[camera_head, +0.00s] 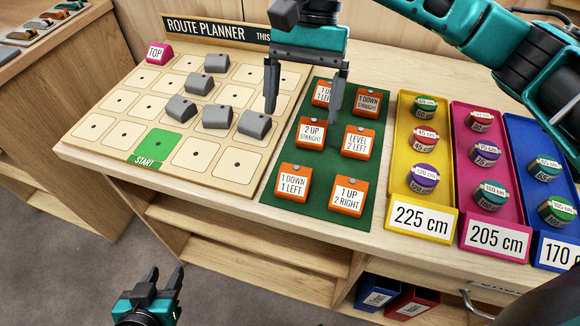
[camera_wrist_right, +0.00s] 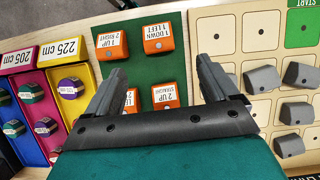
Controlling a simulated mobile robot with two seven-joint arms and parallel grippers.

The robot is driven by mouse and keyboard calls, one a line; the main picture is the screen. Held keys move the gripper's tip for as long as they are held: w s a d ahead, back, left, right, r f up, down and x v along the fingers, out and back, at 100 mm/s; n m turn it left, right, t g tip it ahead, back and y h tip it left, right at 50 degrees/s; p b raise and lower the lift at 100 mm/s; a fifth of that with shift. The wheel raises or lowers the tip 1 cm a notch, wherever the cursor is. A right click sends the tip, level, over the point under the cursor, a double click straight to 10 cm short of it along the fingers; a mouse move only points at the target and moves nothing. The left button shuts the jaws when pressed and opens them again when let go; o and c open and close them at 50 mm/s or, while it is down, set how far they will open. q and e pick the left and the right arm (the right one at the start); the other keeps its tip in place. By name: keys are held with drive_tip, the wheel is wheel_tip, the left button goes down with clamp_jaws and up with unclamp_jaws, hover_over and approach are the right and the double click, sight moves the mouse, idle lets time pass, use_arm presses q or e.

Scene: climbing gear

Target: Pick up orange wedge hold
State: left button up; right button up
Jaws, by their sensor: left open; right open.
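Several orange wedge holds with white labels sit on a green mat (camera_head: 327,224). They read "1 UP 1 LEFT" (camera_head: 322,93), "1 DOWN STRAIGHT" (camera_head: 367,103), "2 UP STRAIGHT" (camera_head: 311,133), "LEVEL 2 LEFT" (camera_head: 357,142), "1 DOWN 1 LEFT" (camera_head: 294,182) and "1 UP 2 RIGHT" (camera_head: 350,196). My right gripper (camera_head: 302,112) is open and empty above the mat's far left part, with one finger over the board's edge. In the right wrist view its fingers (camera_wrist_right: 160,68) partly hide the lower wedges. My left gripper (camera_head: 166,272) is open and empty, low in front of the table.
The route planner board (camera_head: 231,188) with grey holds (camera_head: 218,117) and a pink TOP block (camera_head: 158,52) lies left of the mat. Yellow (camera_head: 404,170), magenta (camera_head: 464,178) and blue (camera_head: 533,220) trays with round pieces stand to the right.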

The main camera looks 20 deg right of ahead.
sight(294, 174)
drive_tip(key=x, duration=1.2)
drive_tip(key=shift+s+f+p, duration=0.2)
drive_tip(key=shift+s+p, duration=0.05)
drive_tip(key=shift+p, duration=0.05)
drive_tip(key=c, duration=1.1)
